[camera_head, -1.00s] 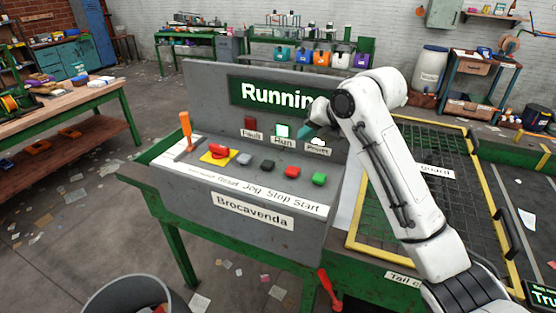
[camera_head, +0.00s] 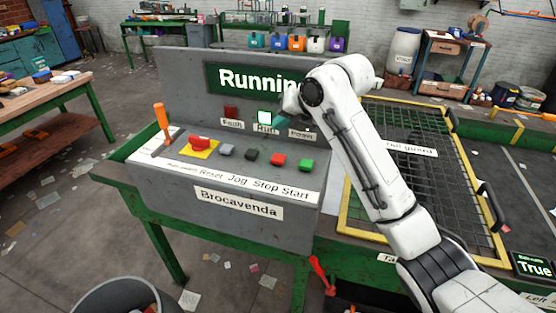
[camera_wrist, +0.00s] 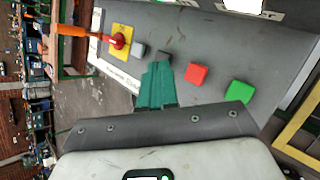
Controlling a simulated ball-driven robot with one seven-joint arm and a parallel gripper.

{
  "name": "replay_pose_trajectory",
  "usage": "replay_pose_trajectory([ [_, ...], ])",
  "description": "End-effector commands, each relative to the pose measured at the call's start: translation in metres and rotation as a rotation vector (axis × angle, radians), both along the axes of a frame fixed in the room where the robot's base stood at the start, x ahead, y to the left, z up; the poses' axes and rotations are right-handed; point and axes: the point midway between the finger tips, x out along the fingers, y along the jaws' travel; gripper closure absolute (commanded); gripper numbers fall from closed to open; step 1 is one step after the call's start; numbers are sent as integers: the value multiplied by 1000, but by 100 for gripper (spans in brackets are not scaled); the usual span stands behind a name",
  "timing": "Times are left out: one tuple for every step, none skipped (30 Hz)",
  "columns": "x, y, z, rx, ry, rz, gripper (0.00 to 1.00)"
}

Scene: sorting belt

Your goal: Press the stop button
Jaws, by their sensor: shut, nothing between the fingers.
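The stop button is a red square button (camera_head: 278,160) on the sloped grey console, above the printed word "Stop". It also shows in the wrist view (camera_wrist: 196,74), just right of my fingertips. My gripper (camera_head: 281,121) is above the console in front of the lamps, its green fingers together and empty. I cannot see contact with any button.
A green button (camera_head: 307,165) is right of the red one. A grey button (camera_head: 227,149), a red mushroom button on yellow (camera_head: 201,145) and an orange lever (camera_head: 161,121) are left. A yellow-framed mesh guard (camera_head: 420,180) lies right. A bin (camera_head: 100,297) stands front left.

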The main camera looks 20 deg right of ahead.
Motion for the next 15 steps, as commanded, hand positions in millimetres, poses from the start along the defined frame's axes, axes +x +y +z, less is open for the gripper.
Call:
replay_pose_trajectory([
  [0,0,-11,1,2,0,100],
  [0,0,-15,1,2,0,100],
  [0,0,-21,1,2,0,100],
  [0,0,-25,1,2,0,100],
  [0,0,-29,1,2,-1,100],
  [0,0,-34,1,2,-1,100],
  [0,0,-38,1,2,-1,100],
  [0,0,-42,1,2,-1,100],
  [0,0,-48,0,1,-1,100],
  [0,0,-51,0,1,-1,100],
  [0,0,-55,0,1,-1,100],
  [0,0,-58,0,1,-1,100],
  [0,0,-60,0,1,-1,100],
  [0,0,-62,0,1,-1,100],
  [0,0,-64,0,1,-1,100],
])
